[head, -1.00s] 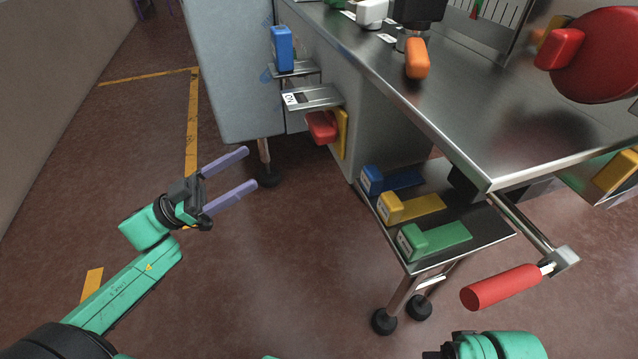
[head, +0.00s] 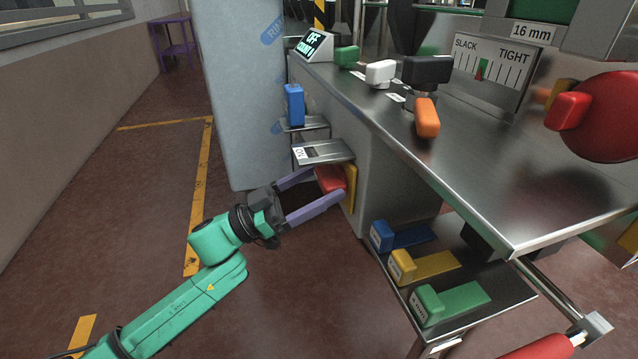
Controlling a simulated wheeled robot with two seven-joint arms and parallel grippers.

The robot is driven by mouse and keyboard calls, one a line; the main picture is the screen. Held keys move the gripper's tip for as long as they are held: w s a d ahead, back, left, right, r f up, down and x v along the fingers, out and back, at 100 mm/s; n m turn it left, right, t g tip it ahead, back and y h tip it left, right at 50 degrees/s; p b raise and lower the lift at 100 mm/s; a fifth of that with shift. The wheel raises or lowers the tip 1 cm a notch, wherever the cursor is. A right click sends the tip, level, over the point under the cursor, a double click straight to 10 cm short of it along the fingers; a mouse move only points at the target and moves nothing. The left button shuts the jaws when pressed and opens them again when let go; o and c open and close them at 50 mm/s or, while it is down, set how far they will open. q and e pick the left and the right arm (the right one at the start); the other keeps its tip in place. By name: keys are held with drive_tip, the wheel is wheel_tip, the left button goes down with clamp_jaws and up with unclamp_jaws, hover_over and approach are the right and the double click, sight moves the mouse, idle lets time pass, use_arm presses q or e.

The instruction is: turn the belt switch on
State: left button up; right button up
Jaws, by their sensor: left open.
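A red block-shaped handle (head: 329,179) on a yellow plate (head: 351,187) sits low on the side of the machine, under a small metal shelf. No label shows that it is the belt switch. My left gripper (head: 327,184) is open, its two purple fingers reaching right toward the red handle, one above and one below it in the picture. I cannot tell whether they touch it. A small display (head: 315,45) on the table's far end reads "OFF" with a count of 0. My right gripper is out of view.
The metal table (head: 480,150) carries green (head: 346,57), white (head: 380,73) and orange (head: 427,117) handles and a slack/tight gauge (head: 489,70). A lower shelf holds blue (head: 382,236), yellow (head: 404,266) and green (head: 428,304) blocks.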

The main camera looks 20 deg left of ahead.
use_arm(q)
drive_tip(key=c, duration=1)
